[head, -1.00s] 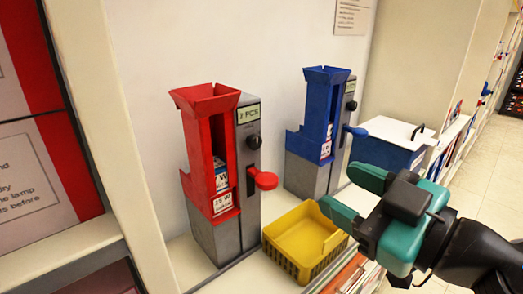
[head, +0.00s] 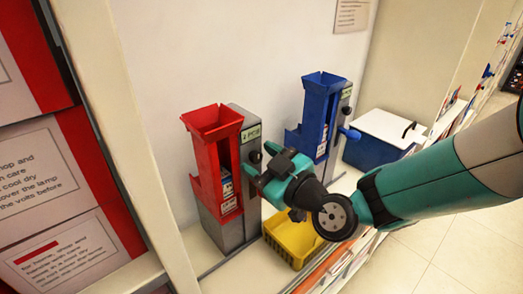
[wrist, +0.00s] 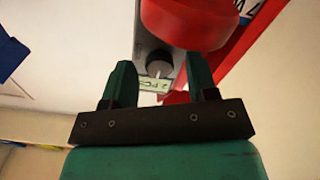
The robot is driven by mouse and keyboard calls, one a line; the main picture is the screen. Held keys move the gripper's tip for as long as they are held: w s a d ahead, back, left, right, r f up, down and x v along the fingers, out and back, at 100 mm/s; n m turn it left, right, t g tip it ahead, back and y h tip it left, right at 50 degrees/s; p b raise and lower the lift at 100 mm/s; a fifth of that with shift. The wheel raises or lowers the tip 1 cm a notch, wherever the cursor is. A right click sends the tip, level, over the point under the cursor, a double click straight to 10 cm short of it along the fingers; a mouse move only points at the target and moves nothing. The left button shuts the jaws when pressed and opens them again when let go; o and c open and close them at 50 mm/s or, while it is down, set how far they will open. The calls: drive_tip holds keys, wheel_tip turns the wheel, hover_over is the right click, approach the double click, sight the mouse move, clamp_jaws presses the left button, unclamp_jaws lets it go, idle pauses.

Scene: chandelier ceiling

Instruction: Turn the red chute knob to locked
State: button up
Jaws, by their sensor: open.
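The red chute (head: 207,150) stands on the shelf with a grey panel (head: 238,112) on its right side. A dark round knob (head: 255,157) sits on that panel below a pale green label; the wrist view also shows the knob (wrist: 158,67). The knob's setting cannot be read. My gripper (head: 260,163) is open in front of the panel. In the wrist view, the knob appears between its two spread fingers (wrist: 158,62), with no clear contact. A red lever end (wrist: 187,22) is close to the fingers there; my gripper hides it in the head view.
A yellow bin (head: 288,243) sits in front of the chute, under my gripper. A blue chute (head: 320,115) with a blue lever (head: 350,133) stands to the right. A blue box with a white lid (head: 392,127) is further right. A shelf upright (head: 115,110) borders the left.

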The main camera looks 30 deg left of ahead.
drive_tip(key=shift+a, duration=0.1)
drive_tip(key=c, duration=0.9)
